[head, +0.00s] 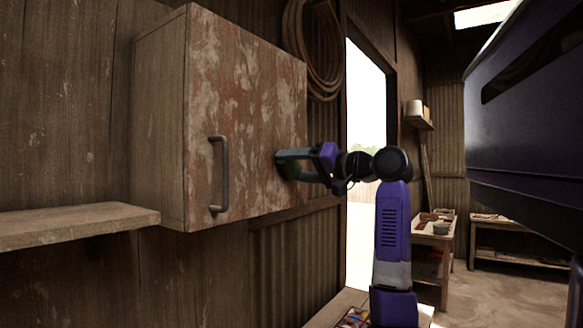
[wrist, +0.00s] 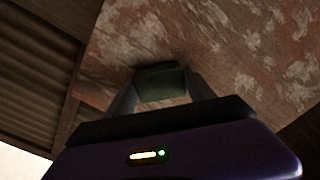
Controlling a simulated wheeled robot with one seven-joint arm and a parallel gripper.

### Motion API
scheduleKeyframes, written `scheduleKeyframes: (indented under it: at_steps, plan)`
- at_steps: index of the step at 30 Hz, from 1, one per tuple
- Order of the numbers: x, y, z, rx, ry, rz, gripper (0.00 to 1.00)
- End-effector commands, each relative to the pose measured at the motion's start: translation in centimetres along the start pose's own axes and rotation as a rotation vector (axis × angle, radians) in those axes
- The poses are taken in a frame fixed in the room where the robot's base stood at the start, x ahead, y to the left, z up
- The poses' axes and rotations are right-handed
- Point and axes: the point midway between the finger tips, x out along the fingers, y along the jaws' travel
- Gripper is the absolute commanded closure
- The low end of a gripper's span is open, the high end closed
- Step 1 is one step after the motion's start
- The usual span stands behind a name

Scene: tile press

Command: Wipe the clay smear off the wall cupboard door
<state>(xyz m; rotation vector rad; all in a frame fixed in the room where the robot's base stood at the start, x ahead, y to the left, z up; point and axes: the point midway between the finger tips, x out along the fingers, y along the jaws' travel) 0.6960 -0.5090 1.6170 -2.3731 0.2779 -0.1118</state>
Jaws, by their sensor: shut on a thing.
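The wall cupboard (head: 158,130) hangs on the plank wall, and its door (head: 235,150) is shut. The door carries reddish-brown and pale patches over much of its face; I cannot tell which of them is the clay smear. It also shows in the wrist view (wrist: 225,45). My gripper (head: 284,158) is at the right part of the door, away from the handle. It is shut on a dark green block, like a sponge (wrist: 160,84), which is against the door or very close to it. The block hides the door surface behind it.
A grey bar handle (head: 220,175) sticks out on the left of the door. A wooden shelf (head: 75,224) juts out at lower left. A coiled rope (head: 312,50) hangs right of the cupboard, beside a bright doorway (head: 364,130). Low tables (head: 433,238) stand at the back right.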

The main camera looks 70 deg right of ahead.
Motion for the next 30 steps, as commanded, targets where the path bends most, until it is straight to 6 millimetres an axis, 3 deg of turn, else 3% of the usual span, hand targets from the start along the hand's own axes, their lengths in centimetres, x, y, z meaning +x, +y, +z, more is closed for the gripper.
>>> scheduleKeyframes:
  at_steps: [16, 23, 30]
  plan:
    - [-0.1, 3.0, -2.6, 0.004, 0.001, 0.005, 0.7]
    - [0.1, 2.8, -2.4, 0.001, 0.0, 0.002, 0.7]
    - [0.0, 1.4, -1.1, -0.001, -0.001, 0.0, 0.7]
